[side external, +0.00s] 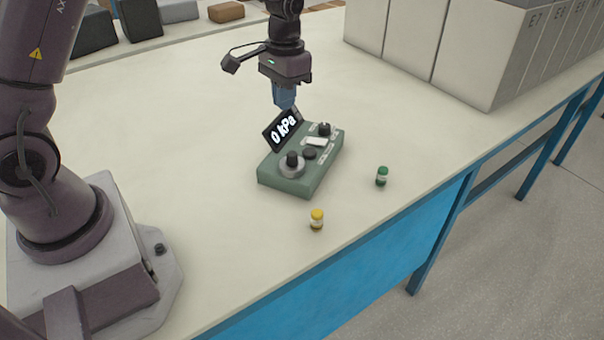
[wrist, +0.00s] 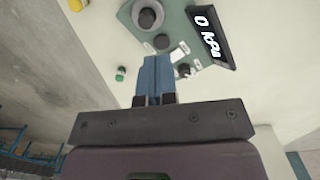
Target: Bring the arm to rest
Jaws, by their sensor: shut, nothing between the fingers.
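My gripper (side external: 284,96) has blue fingers that are shut with nothing between them. In the side external view it hangs pointing down, just behind and above the green device. In the wrist view the blue fingers (wrist: 154,62) point toward the device's edge. The green device (side external: 294,178) sits on the table with knobs, a white label and a tilted black display (side external: 282,129) reading "0 kPa". The display also shows in the wrist view (wrist: 208,36). I cannot tell whether the fingertips touch the device.
A yellow-capped vial (side external: 317,219) and a green-capped vial (side external: 382,176) stand on the table (side external: 180,120) near its front edge. Large grey cases (side external: 470,50) stand at the back right. Dark and brown boxes (side external: 226,12) line the back left.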

